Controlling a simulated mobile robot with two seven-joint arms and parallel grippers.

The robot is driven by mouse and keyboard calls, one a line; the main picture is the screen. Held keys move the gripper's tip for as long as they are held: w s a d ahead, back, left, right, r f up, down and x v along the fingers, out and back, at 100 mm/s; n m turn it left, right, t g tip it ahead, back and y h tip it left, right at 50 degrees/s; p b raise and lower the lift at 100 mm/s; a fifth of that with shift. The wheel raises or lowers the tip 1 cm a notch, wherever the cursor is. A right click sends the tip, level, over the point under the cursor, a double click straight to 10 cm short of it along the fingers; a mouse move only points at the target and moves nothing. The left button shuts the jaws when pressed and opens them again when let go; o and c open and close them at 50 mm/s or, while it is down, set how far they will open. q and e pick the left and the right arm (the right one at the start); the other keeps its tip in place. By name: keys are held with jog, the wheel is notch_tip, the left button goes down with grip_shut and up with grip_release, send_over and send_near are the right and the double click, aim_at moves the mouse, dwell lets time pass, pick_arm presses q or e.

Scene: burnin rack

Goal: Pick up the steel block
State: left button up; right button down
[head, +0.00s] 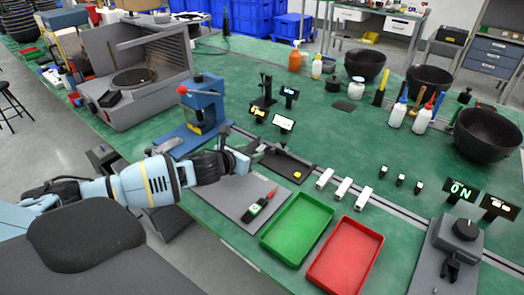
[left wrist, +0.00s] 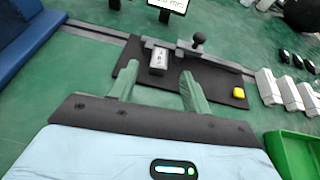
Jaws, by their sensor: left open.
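A small grey metallic block (left wrist: 159,60), which looks like the steel block, sits on a black plate (left wrist: 211,88) against a grey rail in the left wrist view. My left gripper (left wrist: 158,80) is open, its two fingers apart and pointing toward the block, which lies beyond and between the fingertips. Nothing is held between them. In the head view my left gripper (head: 243,160) is at the left end of the black plate (head: 285,165); I cannot make out the block clearly there. My right gripper is not in view.
A yellow button (head: 297,174) is on the plate and a black knob (left wrist: 198,40) stands by the rail. Several white blocks (head: 342,187) lie to the right. Green (head: 269,257) and red (head: 318,282) trays are in front. A blue press (head: 207,105) stands behind my left arm.

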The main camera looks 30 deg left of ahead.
aim_at(260, 149)
pick_arm(q)
jog(key=shift+b+x, duration=0.3)
jog(key=shift+x, duration=2.3)
jog(key=shift+f, duration=0.15)
grip_shut()
